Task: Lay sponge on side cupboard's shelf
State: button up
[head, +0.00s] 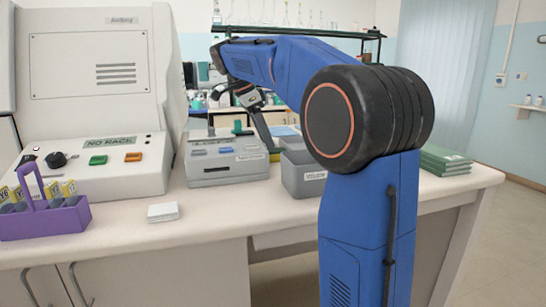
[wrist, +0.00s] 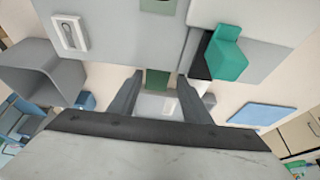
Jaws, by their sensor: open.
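My gripper (head: 264,130) reaches down behind the grey instrument, near the grey bin. In the wrist view my gripper (wrist: 159,78) has its two fingers spread apart. A dull green block (wrist: 157,79) shows between the fingertips; it may be the sponge, but I cannot tell for sure. A small yellow-green piece (head: 275,154) shows beside the fingertips in the head view, partly hidden by the instrument and bin. I cannot tell whether the fingers touch it. I cannot make out the side cupboard's shelf.
The grey instrument (head: 226,160) and grey bin (head: 302,178) stand close around my gripper. A teal lever (wrist: 226,56) juts up beside the fingers. A blue flat pad (wrist: 262,115) lies at right. A purple rack (head: 44,220) and green books (head: 444,160) are on the counter.

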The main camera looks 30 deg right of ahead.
aim_at(273, 155)
jog(key=x, duration=0.4)
jog(key=shift+s+d+f, duration=0.1)
jog(key=shift+s+f, duration=0.1)
jog(key=shift+f, duration=0.2)
jog(key=c, duration=0.9)
